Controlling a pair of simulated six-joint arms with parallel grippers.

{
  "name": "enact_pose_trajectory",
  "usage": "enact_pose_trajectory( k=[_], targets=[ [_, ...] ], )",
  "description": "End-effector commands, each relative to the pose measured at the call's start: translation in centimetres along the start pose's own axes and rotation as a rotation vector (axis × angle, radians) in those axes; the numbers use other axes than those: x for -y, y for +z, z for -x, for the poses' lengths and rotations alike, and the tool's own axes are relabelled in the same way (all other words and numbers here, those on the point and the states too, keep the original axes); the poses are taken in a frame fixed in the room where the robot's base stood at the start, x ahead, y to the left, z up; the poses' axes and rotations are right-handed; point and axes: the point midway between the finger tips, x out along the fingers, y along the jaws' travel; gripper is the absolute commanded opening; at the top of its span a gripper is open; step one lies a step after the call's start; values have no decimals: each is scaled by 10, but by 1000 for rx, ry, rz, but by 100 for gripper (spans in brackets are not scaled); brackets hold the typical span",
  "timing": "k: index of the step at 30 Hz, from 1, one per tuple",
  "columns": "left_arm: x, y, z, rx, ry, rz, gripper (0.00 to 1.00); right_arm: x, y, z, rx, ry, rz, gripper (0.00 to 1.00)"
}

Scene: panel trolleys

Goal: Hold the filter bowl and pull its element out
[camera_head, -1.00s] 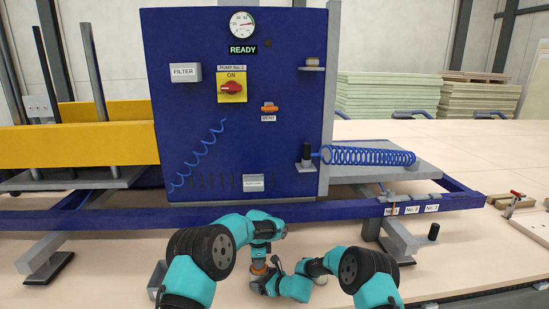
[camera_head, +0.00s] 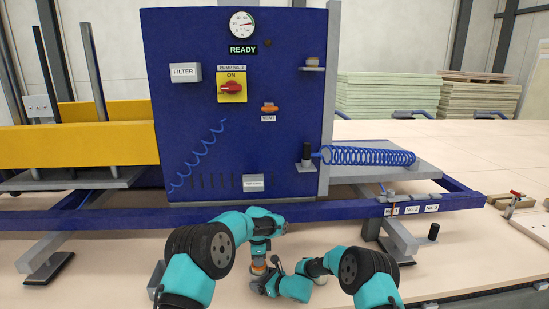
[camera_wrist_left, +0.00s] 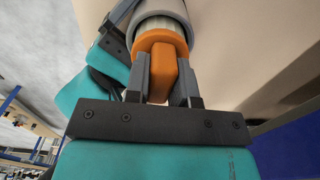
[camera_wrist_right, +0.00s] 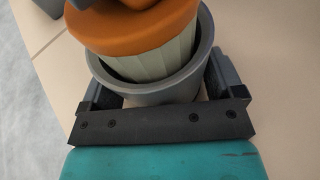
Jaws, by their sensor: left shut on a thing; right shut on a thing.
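The grey filter bowl (camera_wrist_right: 165,97) is between the two fingers of my right gripper (camera_wrist_right: 160,84), which is shut on its sides. The element has an orange cap (camera_wrist_right: 135,35) and a pale pleated body (camera_wrist_right: 155,63). Part of the pleated body shows above the bowl's rim; its lower end is hidden inside the bowl. My left gripper (camera_wrist_left: 163,72) is shut on the orange grip (camera_wrist_left: 160,50) on top of the cap. In the left wrist view the pleats (camera_wrist_left: 157,27) and bowl rim (camera_wrist_left: 150,10) show beyond the cap. In the head view my arms partly hide the bowl and element.
The blue pump panel (camera_head: 290,140) stands behind my arms, with a blue frame rail (camera_head: 345,211) low in front. A grey box (camera_head: 155,280) is partly hidden at left on the pale surface. The surface between is mostly clear.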

Motion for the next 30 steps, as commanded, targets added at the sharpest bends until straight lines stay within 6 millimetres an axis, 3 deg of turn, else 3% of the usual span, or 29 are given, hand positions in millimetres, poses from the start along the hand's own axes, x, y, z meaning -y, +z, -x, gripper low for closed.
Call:
enact_pose_trajectory(
  k=[30],
  targets=[
    [0,0,39,0,-1,0,0,-1,-1,0,-2,1,0,59]
  ],
)
